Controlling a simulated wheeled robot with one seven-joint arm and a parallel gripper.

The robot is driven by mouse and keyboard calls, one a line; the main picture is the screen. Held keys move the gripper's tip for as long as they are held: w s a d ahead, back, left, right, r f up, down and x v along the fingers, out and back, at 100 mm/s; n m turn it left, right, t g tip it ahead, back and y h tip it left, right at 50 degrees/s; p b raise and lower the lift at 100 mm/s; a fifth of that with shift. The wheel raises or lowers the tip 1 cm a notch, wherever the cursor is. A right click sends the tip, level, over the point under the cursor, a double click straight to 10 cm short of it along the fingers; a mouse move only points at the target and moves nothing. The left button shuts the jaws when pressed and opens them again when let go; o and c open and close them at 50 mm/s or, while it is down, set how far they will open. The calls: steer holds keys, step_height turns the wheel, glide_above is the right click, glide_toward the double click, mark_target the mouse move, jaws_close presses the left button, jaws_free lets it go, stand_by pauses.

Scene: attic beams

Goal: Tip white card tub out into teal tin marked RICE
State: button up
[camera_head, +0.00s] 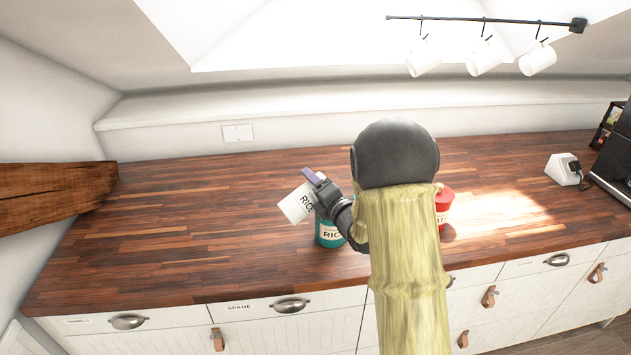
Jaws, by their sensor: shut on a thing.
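A white card tub (297,204) with dark RICE lettering is held by my gripper (318,187), which is shut on it. The tub is tilted above the counter, to the upper left of the teal tin. The teal tin (329,241), with a white label reading RICE, stands upright on the wooden counter just below my gripper. My gripper and arm hide part of the tin, and its mouth is hard to see. I cannot tell what is inside the tub or whether anything is falling from it.
A red container (443,204) with a white label stands right of my arm, partly hidden by it. The wooden counter (180,235) is clear on the left. White mugs (484,58) hang from a rail above. A white socket box (563,169) sits at the right.

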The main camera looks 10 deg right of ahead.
steer(key=shift+d, duration=0.2)
steer(key=shift+s+r+m+p, duration=0.1)
steer(key=shift+s+m+p, duration=0.15)
steer(key=shift+p, duration=0.25)
steer(key=shift+w, duration=0.1)
steer(key=shift+w+d+m+p, duration=0.1)
steer(key=shift+w+m+p, duration=0.15)
steer(key=shift+m+p, duration=0.9)
steer(key=shift+d+p, duration=0.15)
steer(key=shift+p, duration=0.2)
steer(key=shift+s+p, duration=0.2)
steer(key=shift+p, duration=0.15)
steer(key=shift+m+p, duration=0.3)
steer(key=shift+p, duration=0.35)
